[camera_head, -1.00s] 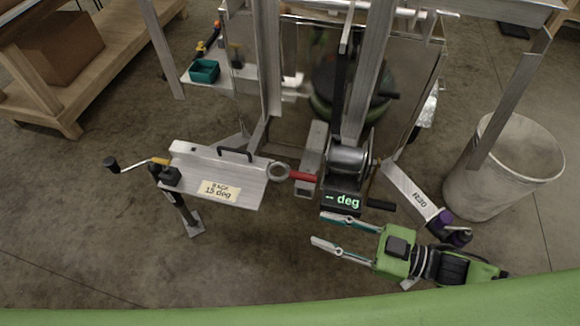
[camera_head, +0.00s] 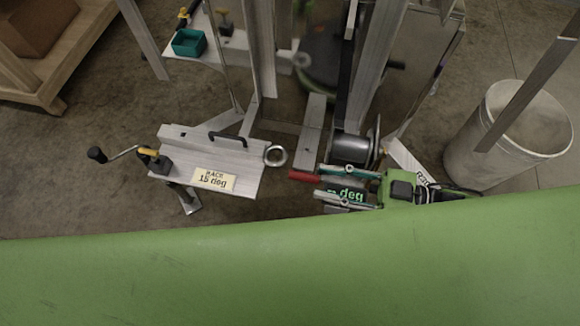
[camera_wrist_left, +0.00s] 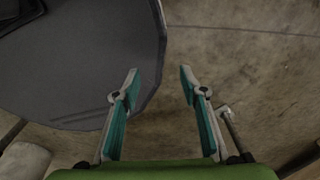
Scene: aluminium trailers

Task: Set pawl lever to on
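The winch (camera_head: 355,147) with a silver drum sits at the trailer's front. A small red-handled lever (camera_head: 304,177) sticks out to its left; I cannot tell for certain that it is the pawl lever, nor its setting. The dark display box (camera_head: 347,196) with green "deg" text is below the drum. My right gripper (camera_head: 319,181) is open and points left; its two fingers lie across the display, one above and one below, with tips close to the red handle. Contact cannot be told. My left gripper (camera_wrist_left: 160,72) is open and empty in the left wrist view.
A plate marked "RACK 15 deg" (camera_head: 228,160) with a ring and crank stands left of the winch. A whitish bin (camera_head: 500,150) stands at right. A teal box (camera_head: 188,42) sits behind. A large dark panel (camera_wrist_left: 75,60) fills the left wrist view's upper left.

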